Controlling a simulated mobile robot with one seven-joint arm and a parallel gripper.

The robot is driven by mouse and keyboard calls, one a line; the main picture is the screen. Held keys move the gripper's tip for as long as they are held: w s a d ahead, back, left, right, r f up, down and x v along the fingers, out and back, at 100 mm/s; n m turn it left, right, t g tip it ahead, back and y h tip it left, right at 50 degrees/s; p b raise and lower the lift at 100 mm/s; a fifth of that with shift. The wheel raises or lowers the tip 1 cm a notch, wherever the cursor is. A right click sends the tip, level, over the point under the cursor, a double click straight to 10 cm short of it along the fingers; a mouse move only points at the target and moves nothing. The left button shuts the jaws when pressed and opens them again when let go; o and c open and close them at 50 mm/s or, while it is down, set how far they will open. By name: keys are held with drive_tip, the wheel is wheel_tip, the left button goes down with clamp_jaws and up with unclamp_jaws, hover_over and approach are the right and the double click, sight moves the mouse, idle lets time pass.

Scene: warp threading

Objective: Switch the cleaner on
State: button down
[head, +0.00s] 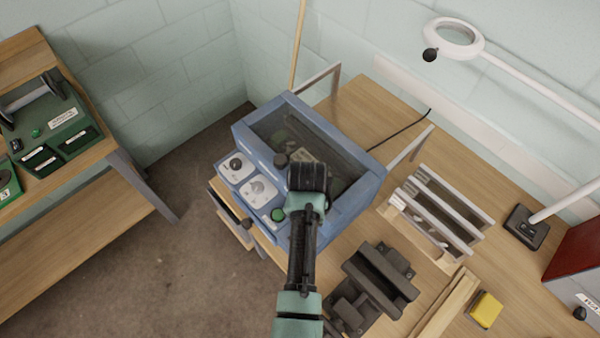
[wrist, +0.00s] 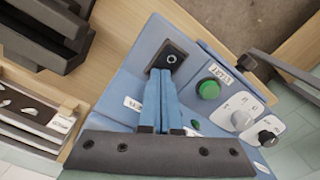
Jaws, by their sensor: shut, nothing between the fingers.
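The cleaner is a blue box (head: 367,190) with a dark clear lid, standing on the wooden bench; its blue casing also fills the middle of the wrist view (wrist: 146,45). Its front panel has a green button (wrist: 208,89), two dials on white plates and a black rocker switch (wrist: 173,60) marked with a circle. My gripper (wrist: 160,74) is shut and empty, its blue fingertips just beside the lower edge of the rocker switch; I cannot tell whether they touch it. In the head view my gripper (head: 307,176) and arm cover the switch.
A slotted light rack (head: 440,210), a dark metal fixture (head: 378,285) and a yellow block (head: 484,309) stand on the bench to the right. A magnifier lamp (head: 454,38) hangs over the back. Another bench with green devices (head: 50,130) is at left, with open floor between.

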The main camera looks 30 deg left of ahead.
wheel_tip(320, 180, up, 7)
drive_tip(key=p, duration=0.6)
drive_tip(key=shift+p, duration=0.4)
drive_tip(key=shift+f, duration=0.1)
